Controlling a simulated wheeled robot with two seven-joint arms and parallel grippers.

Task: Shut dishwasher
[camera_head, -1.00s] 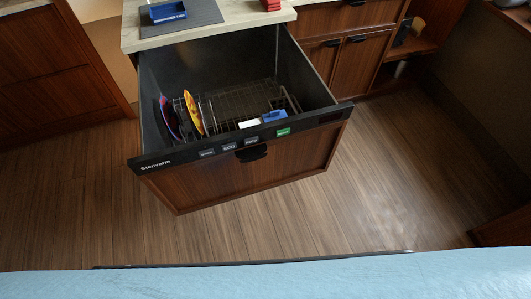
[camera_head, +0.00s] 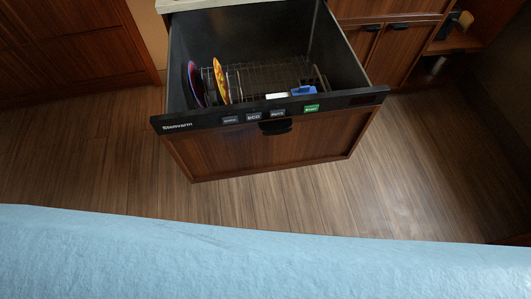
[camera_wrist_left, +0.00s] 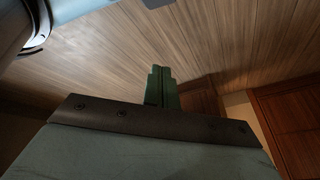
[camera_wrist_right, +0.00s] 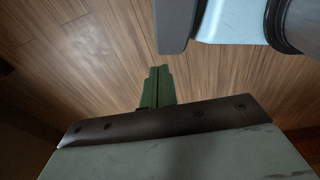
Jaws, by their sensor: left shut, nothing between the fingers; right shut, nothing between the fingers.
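The dishwasher (camera_head: 330,134) is a wood-fronted drawer pulled out from under the counter, open at the top, with a dark control strip (camera_head: 200,122) along its front edge. Inside, a wire rack (camera_head: 262,80) holds a red and purple plate (camera_head: 195,84), a yellow-orange plate (camera_head: 220,80) and small white and blue items (camera_head: 303,91). My left gripper (camera_wrist_left: 162,72) shows in the left wrist view, its green fingers together and empty over the floor. My right gripper (camera_wrist_right: 158,72) shows in the right wrist view, also shut and empty over the floor. Neither gripper shows in the head view or touches the dishwasher.
Wooden cabinets (camera_head: 70,50) stand at the left and cabinet doors (camera_head: 388,52) at the right. Bare wood floor (camera_head: 290,205) lies in front of the drawer. An open shelf (camera_head: 458,42) is at the upper right.

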